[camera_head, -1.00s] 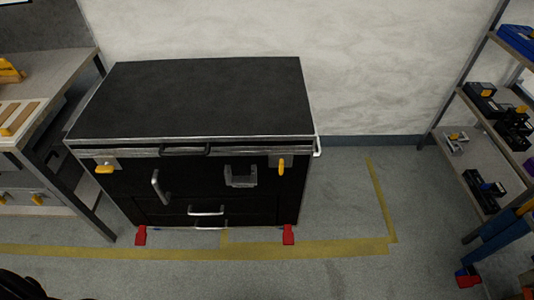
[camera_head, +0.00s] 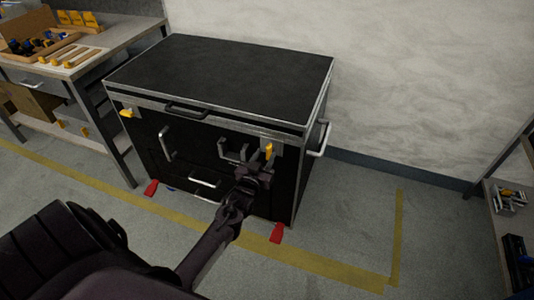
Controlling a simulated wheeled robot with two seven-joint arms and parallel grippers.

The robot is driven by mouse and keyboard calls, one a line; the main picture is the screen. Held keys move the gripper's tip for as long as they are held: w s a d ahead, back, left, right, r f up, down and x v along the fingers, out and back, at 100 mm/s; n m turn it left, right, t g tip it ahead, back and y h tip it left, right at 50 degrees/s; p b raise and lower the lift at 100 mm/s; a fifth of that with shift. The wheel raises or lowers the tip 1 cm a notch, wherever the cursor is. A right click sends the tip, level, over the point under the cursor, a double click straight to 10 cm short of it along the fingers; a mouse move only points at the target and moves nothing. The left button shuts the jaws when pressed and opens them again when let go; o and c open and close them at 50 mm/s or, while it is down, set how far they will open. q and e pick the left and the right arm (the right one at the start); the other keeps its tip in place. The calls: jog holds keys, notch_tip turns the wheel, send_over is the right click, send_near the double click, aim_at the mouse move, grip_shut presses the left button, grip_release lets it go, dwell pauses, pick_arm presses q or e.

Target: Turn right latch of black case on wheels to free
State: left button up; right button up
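The black case (camera_head: 225,75) stands on the floor with its lid down, its front turned towards me. Its right latch (camera_head: 269,150) is a yellow handle standing upright on a metal plate, high on the front near the right corner. The left latch (camera_head: 127,113) is a yellow handle lying nearly level. My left gripper (camera_head: 254,170) is just below the right latch, in front of the case. It overlaps the lower part of the latch plate; I cannot tell whether it touches the latch. Its dark fingers blend with the case, so their opening is unclear. My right gripper is not in view.
Red wheel stops (camera_head: 277,233) show at the case's foot. A metal side handle (camera_head: 319,139) sticks out at its right. A workbench (camera_head: 100,50) stands close on the left, a shelf (camera_head: 497,200) at the far right. The floor right of the case is clear.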

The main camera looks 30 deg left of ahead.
aim_at(269, 152)
pick_arm(q)
jog(key=shift+x, duration=1.25)
grip_shut()
